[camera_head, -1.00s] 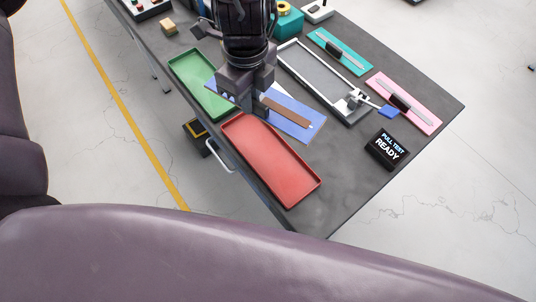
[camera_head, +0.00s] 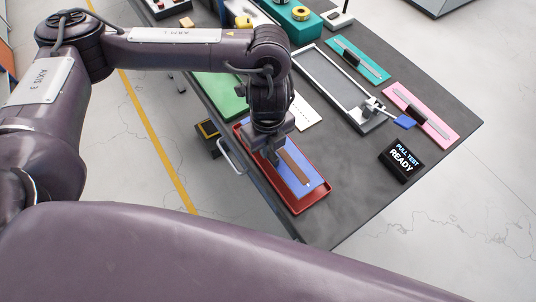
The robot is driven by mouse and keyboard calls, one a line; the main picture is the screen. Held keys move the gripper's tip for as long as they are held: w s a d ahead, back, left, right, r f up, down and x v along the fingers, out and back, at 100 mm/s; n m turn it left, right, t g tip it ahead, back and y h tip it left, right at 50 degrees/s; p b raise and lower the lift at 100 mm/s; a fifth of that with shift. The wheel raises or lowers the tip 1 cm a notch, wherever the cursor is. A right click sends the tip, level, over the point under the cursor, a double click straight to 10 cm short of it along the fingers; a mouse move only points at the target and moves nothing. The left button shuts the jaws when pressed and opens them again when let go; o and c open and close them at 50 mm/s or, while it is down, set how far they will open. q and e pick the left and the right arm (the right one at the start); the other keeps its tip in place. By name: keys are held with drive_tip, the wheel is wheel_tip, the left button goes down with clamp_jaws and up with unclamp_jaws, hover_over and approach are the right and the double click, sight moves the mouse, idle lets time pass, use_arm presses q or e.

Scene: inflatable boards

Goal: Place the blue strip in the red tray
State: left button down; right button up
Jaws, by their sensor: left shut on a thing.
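The blue strip (camera_head: 316,178), with a narrow brown piece (camera_head: 293,166) along it, lies over the red tray (camera_head: 309,206). Red rim shows along the strip's left side and near end. I cannot tell whether the strip rests on the tray floor or is held just above it. My left gripper (camera_head: 272,156) points down over the tray's far half and is shut on the blue strip; its fingertips are partly hidden by the gripper body. My right gripper is not in view.
A green tray (camera_head: 215,88) lies behind, partly hidden by my left arm. A grey framed fixture (camera_head: 335,88), teal board (camera_head: 362,62), pink board (camera_head: 433,127) and "PULL TEST READY" display (camera_head: 401,160) stand to the right. A white card (camera_head: 306,114) lies nearby. The table's near right is clear.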

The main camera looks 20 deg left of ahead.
use_arm(q)
wheel_tip(320, 180, down, 4)
drive_tip(key=shift+f+b, duration=0.1)
drive_tip(key=shift+b, duration=0.35)
drive_tip(key=shift+f, duration=0.2)
drive_tip(key=c, duration=1.7)
unclamp_jaws()
drive_tip(key=shift+c, duration=0.2)
drive_tip(key=shift+r, duration=0.55)
wheel_tip(320, 180, up, 11)
drive_tip(key=shift+r+p, duration=0.15)
drive_tip(key=shift+p, duration=0.6)
